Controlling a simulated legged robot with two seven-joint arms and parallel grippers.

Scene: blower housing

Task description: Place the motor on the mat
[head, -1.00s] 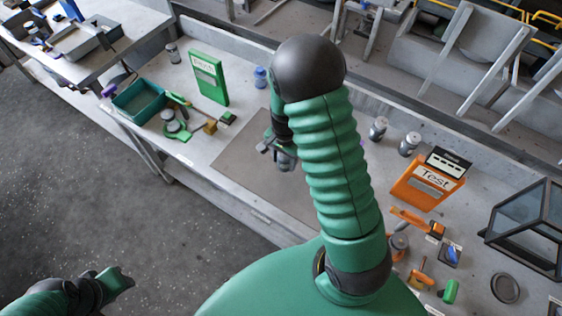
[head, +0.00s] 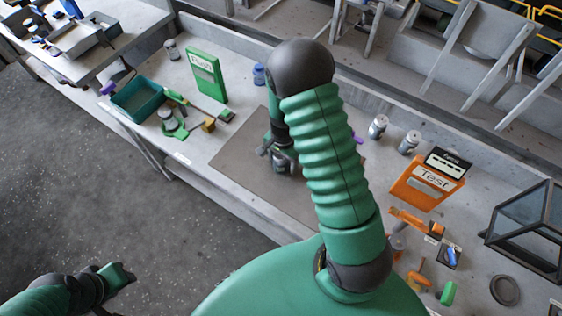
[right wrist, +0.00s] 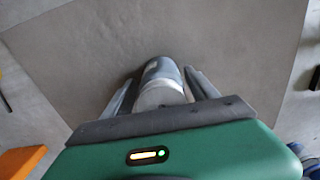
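The motor, a grey cylinder with a pale end (right wrist: 160,92), lies between the fingers of my right gripper (right wrist: 160,84) in the right wrist view. The fingers appear to close on its sides. In the head view, my right gripper (head: 277,157) and the motor (head: 284,162) are over the brown-grey mat (head: 240,165). The mat also fills the middle of the right wrist view (right wrist: 215,45). I cannot tell whether the motor touches it. My forearm hides the mat's right part. My left gripper (head: 122,276) is low at the left, away from the table; its fingers are unclear.
Left of the mat are a green box (head: 207,75), a teal bin (head: 139,97) and small green parts. Right of it are two metal cans (head: 378,127), an orange test box (head: 425,186), loose orange parts and a dark-framed case (head: 530,230). A blue bottle (head: 259,75) stands behind.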

